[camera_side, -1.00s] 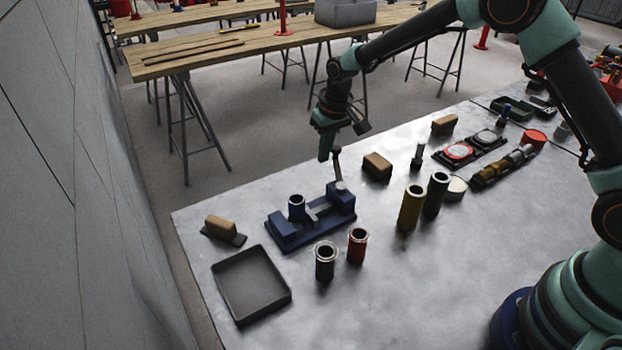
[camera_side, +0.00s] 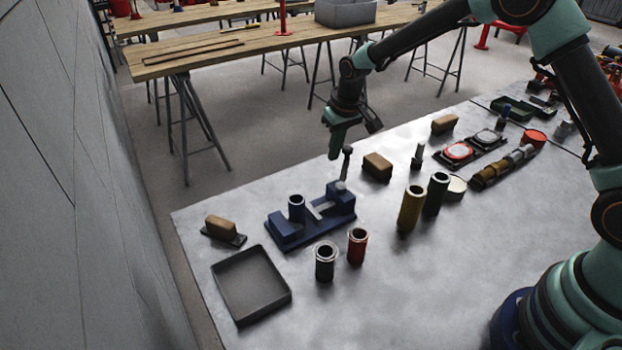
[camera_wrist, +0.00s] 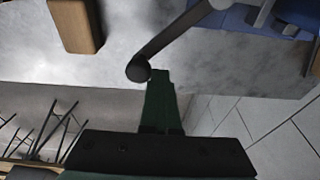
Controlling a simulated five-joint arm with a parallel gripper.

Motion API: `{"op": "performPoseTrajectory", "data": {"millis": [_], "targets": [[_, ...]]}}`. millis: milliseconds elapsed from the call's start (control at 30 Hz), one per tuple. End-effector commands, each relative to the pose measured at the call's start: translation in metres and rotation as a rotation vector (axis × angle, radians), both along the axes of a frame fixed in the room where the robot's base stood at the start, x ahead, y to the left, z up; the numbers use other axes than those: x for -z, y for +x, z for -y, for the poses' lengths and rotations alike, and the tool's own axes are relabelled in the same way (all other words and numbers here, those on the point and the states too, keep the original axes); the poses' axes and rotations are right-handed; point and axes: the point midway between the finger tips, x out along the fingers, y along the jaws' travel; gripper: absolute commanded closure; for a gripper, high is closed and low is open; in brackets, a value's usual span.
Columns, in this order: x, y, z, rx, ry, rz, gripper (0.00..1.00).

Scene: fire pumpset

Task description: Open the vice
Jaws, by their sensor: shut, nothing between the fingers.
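The blue vice (camera_side: 287,236) sits on the metal table, with a dark blue cylinder (camera_side: 297,208) standing in it. Its handle (camera_side: 345,163) rises from the right end, tilted slightly right, with a round knob at the top. My gripper (camera_side: 335,155) is shut and empty beside the upper part of the handle. In the wrist view, the handle (camera_wrist: 174,43) runs down to its knob, just by the tip of my gripper (camera_wrist: 160,75). I cannot tell whether they touch. Part of the vice (camera_wrist: 285,22) shows at the top right there.
A tan block (camera_side: 377,167) lies right of the vice. A black cylinder (camera_side: 325,262) and a red cylinder (camera_side: 357,247) stand in front. An empty dark tray (camera_side: 250,286) and a brush-like block (camera_side: 222,230) are at left. The front middle of the table is clear.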

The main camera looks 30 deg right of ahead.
Motion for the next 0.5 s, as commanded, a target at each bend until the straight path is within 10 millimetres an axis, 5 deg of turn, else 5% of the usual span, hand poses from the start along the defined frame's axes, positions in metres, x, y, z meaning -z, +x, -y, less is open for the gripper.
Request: {"op": "performPoseTrajectory", "data": {"millis": [500], "targets": [[0.0029, -0.0098, 0.0111, 0.003, -0.005, -0.012, 1.0]]}}
